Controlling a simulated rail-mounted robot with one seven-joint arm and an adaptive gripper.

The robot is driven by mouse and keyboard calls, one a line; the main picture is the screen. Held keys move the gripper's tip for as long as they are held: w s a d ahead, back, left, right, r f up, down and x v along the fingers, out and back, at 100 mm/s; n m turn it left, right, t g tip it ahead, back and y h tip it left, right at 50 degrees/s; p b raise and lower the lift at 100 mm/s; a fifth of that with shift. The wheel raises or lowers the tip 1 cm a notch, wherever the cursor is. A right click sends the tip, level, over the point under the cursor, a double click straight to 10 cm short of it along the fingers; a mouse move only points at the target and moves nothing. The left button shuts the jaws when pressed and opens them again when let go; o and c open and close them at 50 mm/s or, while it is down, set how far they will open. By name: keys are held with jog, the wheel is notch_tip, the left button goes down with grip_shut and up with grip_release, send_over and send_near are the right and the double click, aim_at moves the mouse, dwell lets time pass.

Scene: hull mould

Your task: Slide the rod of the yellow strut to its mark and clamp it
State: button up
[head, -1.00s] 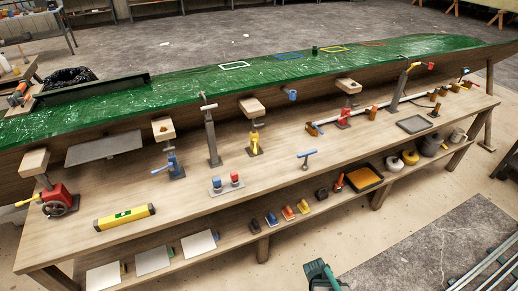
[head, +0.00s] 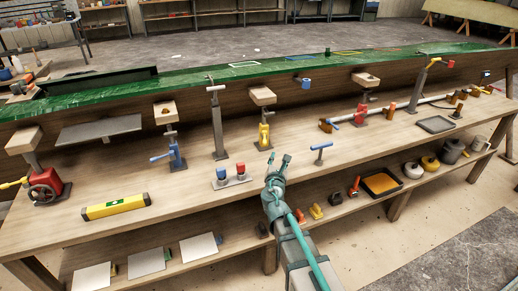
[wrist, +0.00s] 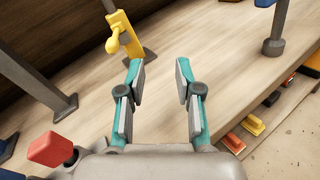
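The yellow strut (head: 264,136) stands upright on the bench, with a wooden pad (head: 262,96) at its top under the green hull. In the wrist view the yellow strut (wrist: 122,36) is at the upper left, with a rounded yellow handle on its side and a dark base plate. Its upper part is cut off there, and I cannot make out a mark on its rod. My gripper (head: 278,158) is in front of the strut, to its lower right in the head view. In the wrist view my gripper (wrist: 158,72) is open, with nothing between its fingers and the strut beyond them.
A blue strut (head: 176,152) and a grey post (head: 218,130) stand left of the yellow one. A plate with red and blue knobs (head: 231,179) lies left of my gripper. A blue T-handle (head: 320,152) stands to its right.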

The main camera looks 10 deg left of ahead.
aim_at(265, 140)
jog(key=a+n, duration=0.1)
jog(key=a+r+y, duration=0.1)
jog(key=a, duration=0.1)
jog(key=a+r+n+y, duration=0.1)
jog(key=a, duration=0.1)
jog(key=shift+s+a+r+n+b, duration=0.1)
jog(key=shift+n+b, duration=0.2)
jog(key=shift+b, duration=0.05)
jog(key=w, duration=0.3)
jog(key=w+a, duration=0.1)
jog(key=w, duration=0.6)
jog(key=shift+w+a+p, duration=0.15)
jog(key=shift+w+p, duration=0.1)
jog(key=shift+p, duration=0.15)
grip_shut()
